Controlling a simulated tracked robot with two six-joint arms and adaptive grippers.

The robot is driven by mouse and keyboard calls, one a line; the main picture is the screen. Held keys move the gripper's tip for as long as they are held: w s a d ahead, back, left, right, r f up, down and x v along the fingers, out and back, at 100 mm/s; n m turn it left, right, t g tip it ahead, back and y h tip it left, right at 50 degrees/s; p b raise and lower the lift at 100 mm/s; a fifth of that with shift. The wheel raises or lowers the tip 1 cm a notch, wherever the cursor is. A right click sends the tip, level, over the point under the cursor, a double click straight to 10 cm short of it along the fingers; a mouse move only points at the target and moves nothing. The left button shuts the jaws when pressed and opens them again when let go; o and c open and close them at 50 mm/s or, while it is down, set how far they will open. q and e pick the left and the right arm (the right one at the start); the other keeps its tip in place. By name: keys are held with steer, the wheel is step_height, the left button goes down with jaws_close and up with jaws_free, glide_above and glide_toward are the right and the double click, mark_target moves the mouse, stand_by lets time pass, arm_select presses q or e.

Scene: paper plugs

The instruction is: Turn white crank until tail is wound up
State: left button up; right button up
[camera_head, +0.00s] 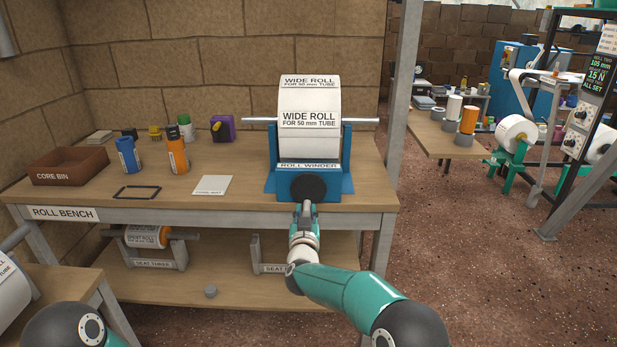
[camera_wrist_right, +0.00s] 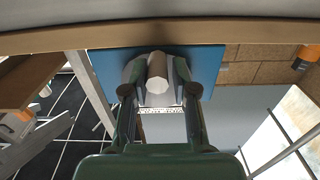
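The blue roll winder (camera_head: 340,183) stands on the roll bench with a white wide roll (camera_head: 309,100) on a grey bar. No loose tail shows. In the right wrist view a pale, faceted crank knob (camera_wrist_right: 157,86) sticks out from the blue winder (camera_wrist_right: 206,68). The fingers of my right gripper (camera_wrist_right: 159,93) are spread, one on each side of it. Contact is not visible. My left gripper is out of view.
On the bench (camera_head: 105,203) are a brown core bin (camera_head: 68,168), a blue can (camera_head: 128,155), an orange bottle (camera_head: 177,150), a dark frame (camera_head: 136,192) and a pale card (camera_head: 212,186). A printed roll (camera_head: 147,236) rests on the lower shelf. Floor at right is open.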

steer(key=shift+a+r, duration=0.1)
steer(key=shift+a, duration=0.2)
steer(key=shift+a+r+p, duration=0.25)
steer(key=shift+a+p, duration=0.2)
steer(key=shift+a, duration=0.15)
steer(key=shift+r, duration=0.1)
stand_by(0.3)
steer(key=shift+a+r+p, duration=0.35)
steer(key=shift+a+p, duration=0.1)
steer(key=shift+c, duration=0.3)
steer(key=shift+c, duration=1)
